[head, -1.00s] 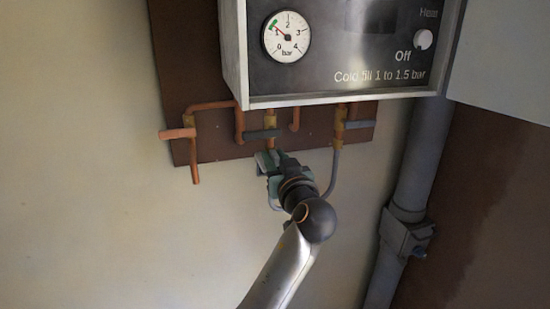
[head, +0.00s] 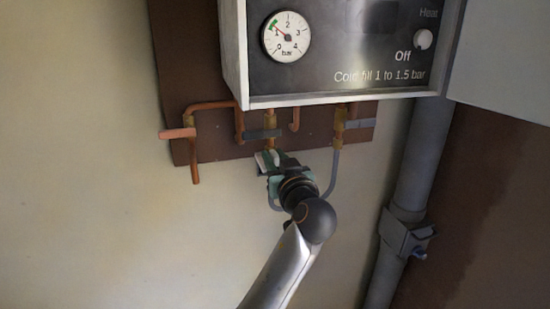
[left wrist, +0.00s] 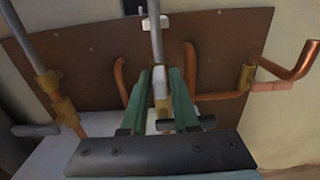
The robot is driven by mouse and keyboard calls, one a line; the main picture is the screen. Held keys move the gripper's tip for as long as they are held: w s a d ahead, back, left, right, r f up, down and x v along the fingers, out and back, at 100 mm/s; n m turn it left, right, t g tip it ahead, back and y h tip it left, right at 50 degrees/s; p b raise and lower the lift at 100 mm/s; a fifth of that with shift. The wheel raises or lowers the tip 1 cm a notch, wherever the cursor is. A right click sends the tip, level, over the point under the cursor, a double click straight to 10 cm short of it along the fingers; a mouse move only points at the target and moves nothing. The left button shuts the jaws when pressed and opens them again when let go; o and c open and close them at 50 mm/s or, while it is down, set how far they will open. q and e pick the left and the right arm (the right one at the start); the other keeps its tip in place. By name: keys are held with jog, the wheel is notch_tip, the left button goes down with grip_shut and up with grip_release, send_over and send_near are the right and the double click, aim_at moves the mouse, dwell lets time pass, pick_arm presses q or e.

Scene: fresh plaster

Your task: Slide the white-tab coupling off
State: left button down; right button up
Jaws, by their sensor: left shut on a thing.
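The white-tab coupling (left wrist: 160,85) shows in the left wrist view as a pale piece between my two green fingers. A grey hose (left wrist: 157,48) runs from it, and a brass fitting (left wrist: 163,112) is in line with it on the other side. My left gripper (left wrist: 159,76) is shut on the coupling. In the head view my left gripper (head: 270,164) is just below the middle brass valve (head: 270,140), with a bit of white showing at its tip. The fingers hide most of the coupling there. My right gripper is in neither view.
The boiler (head: 330,50) with its gauge (head: 286,37) hangs directly above. Copper pipes (head: 194,165) and another brass valve (head: 339,128) flank the gripper before a brown board (head: 220,145). A grey downpipe (head: 410,180) stands right. Bare wall is left.

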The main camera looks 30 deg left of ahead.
pick_arm(q)
notch_tip(320, 180, down, 4)
jog(key=b, duration=0.4)
jog(key=shift+s+f, duration=0.1)
jog(key=shift+s, duration=0.05)
jog(key=c, duration=1.2)
grip_release()
jog(key=shift+c, duration=0.2)
jog(key=o, duration=0.4)
jog(key=shift+w+a+f, duration=0.1)
jog(key=shift+w+f, duration=0.05)
jog(key=shift+w, duration=0.05)
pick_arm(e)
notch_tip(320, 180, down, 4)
